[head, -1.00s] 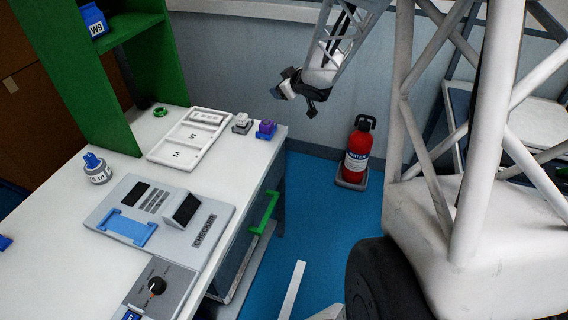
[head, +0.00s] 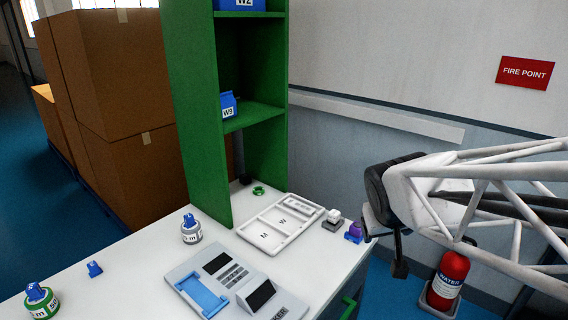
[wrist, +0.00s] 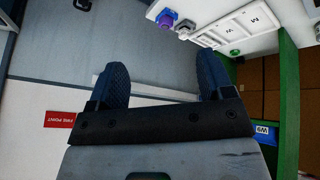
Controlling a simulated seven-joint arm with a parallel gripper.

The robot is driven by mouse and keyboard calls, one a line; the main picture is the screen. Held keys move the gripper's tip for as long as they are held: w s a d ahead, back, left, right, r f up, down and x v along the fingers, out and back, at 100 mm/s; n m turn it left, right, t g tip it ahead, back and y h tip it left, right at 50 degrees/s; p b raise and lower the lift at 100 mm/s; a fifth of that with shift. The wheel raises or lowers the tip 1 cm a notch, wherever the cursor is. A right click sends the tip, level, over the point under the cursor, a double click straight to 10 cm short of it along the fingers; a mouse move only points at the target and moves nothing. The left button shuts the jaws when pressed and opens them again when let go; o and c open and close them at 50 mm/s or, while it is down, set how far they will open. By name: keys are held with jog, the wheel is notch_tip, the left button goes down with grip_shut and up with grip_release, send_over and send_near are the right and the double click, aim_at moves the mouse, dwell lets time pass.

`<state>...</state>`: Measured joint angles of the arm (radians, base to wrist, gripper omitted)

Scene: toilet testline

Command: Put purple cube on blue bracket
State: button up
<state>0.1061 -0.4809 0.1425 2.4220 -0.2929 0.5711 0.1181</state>
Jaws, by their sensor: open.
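The small purple cube (head: 355,229) sits in a blue holder (head: 353,238) at the desk's far right corner. The cube also shows at the top of the wrist view (wrist: 168,13). A light-blue bracket-shaped part (head: 201,295) lies on the grey checker device on the desk; which blue piece is the task's bracket I cannot tell. My gripper (head: 383,243) is beside the cube in the head view, to its right, and apart from it in the wrist view. In the wrist view its fingers (wrist: 163,75) are wide apart with nothing between them.
A white cube on a grey holder (head: 332,220) stands just left of the purple one. A white tray (head: 265,236) marked M and W lies beside it. A green shelf (head: 202,130) rises behind. Labelled weights (head: 190,230) stand on the desk. A fire extinguisher (head: 447,282) stands by the wall.

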jog(key=s+a+g+y, duration=0.2)
jog(key=s+a, duration=0.5)
jog(key=s, duration=0.6)
jog(key=shift+f+g, duration=0.15)
jog(key=shift+g, duration=0.25)
dwell(0.3)
